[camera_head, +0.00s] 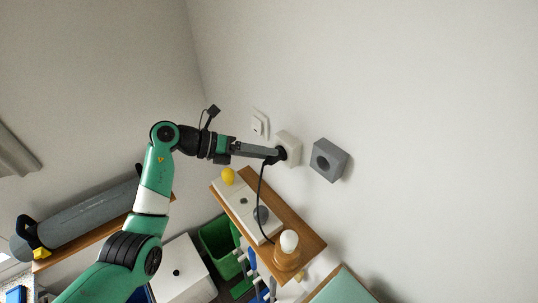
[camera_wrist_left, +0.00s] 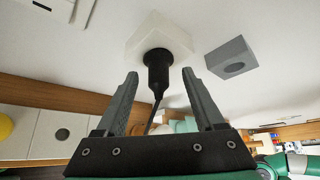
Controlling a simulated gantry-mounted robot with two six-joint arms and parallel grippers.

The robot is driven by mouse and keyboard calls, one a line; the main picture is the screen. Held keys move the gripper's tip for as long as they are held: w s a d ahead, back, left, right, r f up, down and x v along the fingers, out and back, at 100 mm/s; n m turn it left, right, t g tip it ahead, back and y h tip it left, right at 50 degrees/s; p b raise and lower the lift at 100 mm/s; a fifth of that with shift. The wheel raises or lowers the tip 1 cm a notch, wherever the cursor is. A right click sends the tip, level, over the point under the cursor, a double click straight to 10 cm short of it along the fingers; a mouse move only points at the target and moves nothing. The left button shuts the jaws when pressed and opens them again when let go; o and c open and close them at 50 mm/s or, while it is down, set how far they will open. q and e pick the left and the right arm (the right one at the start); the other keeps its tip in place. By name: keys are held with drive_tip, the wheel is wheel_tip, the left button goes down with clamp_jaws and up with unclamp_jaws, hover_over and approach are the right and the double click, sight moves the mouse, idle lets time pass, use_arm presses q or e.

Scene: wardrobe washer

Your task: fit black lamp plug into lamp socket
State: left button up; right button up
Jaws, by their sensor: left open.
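The black lamp plug (camera_head: 281,153) is at the face of the white lamp socket (camera_head: 289,146) on the wall. In the left wrist view the plug (camera_wrist_left: 158,68) points straight into the white socket (camera_wrist_left: 158,36) and appears seated in it; its prongs are hidden. Its black cord (camera_head: 261,195) hangs down to the lamp (camera_head: 287,256) on the wooden shelf. My left gripper (camera_head: 274,153) is open at the plug. In the left wrist view its fingers (camera_wrist_left: 160,76) stand on either side of the plug's lower end, with gaps showing. My right gripper is not in view.
A grey square socket (camera_head: 329,160) is on the wall right of the white one. A white switch plate (camera_head: 260,124) is to its left. The wooden shelf (camera_head: 306,236) below holds a yellow ball (camera_head: 228,176) and a white drawer box (camera_head: 243,200). The wall above is bare.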

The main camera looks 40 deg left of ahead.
use_arm(q)
drive_tip(key=b+v, duration=0.1)
drive_tip(key=v, duration=0.8)
drive_tip(key=shift+b, duration=0.35)
